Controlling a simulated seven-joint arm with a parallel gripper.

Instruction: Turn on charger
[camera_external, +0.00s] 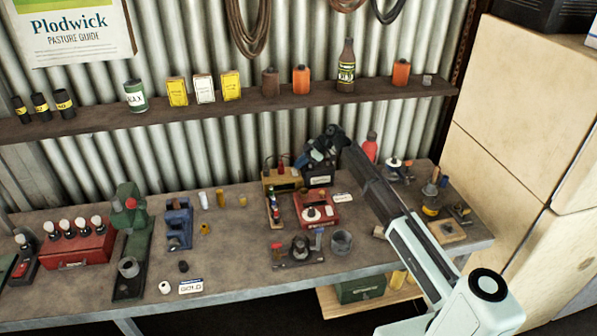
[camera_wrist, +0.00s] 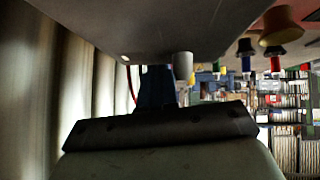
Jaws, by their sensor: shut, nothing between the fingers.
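I cannot tell for certain which unit is the charger. A yellow box with terminals on top (camera_external: 281,181) and a black box with a pale label (camera_external: 319,180) stand side by side towards the back of the bench. A red box with a round white-and-black knob (camera_external: 317,213) sits just in front of them. My gripper (camera_external: 317,152) is shut and empty, just above the black box and partly hiding it. The wrist view, which looks upside down, shows my dark blue gripper fingers (camera_wrist: 156,80) close beside a pale grey cylindrical part (camera_wrist: 183,66); contact is unclear.
My arm reaches in from the front right. A red bottle (camera_external: 370,147) stands right of the gripper. A grey ring (camera_external: 341,242) and small fittings lie in front. A wall shelf (camera_external: 215,107) with bottles and boxes runs behind.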

